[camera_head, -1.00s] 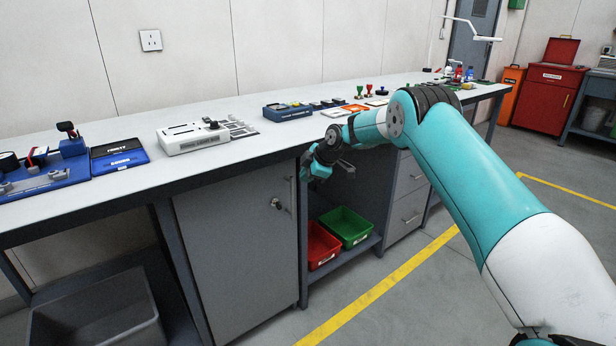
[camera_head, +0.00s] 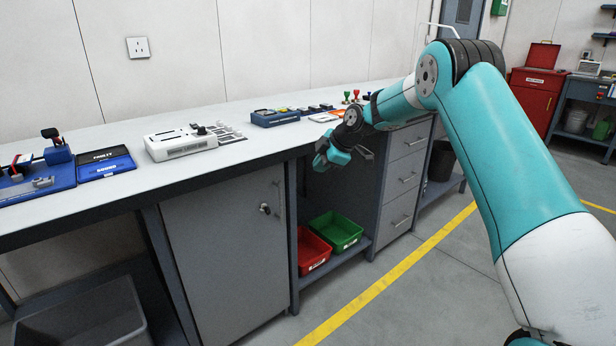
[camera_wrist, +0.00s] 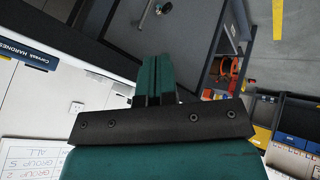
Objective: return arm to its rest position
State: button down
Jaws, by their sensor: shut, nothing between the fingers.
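My arm reaches in from the right in the head view and bends down at its elbow toward the bench front. My gripper (camera_head: 326,160) hangs just in front of the bench edge, above the open shelf bay, and holds nothing. In the wrist view its teal fingers (camera_wrist: 154,78) are together, with nothing between them. The workbench (camera_head: 245,150) runs along the wall beside my gripper.
On the bench stand a white device (camera_head: 182,145), a blue case (camera_head: 105,163) and a blue tray (camera_head: 275,117). A red bin (camera_head: 312,251) and a green bin (camera_head: 337,231) sit on the lower shelf. The floor beyond the yellow line (camera_head: 400,268) is clear.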

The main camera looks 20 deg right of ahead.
jog(key=s+a+r+m+g, duration=0.2)
jog(key=s+a+r, duration=0.3)
jog(key=s+a, duration=0.4)
jog(key=s+a+r+m+g, duration=0.15)
jog(key=s+a+r, duration=0.35)
jog(key=s+a, duration=0.5)
jog(key=s+a+f+m+g, duration=0.1)
jog(key=s+m+g, duration=0.3)
jog(key=s, duration=2.4)
notch_tip(320, 180, up, 15)
jog(key=m+t+p, duration=0.1)
jog(key=p, duration=1.4)
jog(key=shift+w+a+r, duration=0.15)
jog(key=shift+w, duration=0.25)
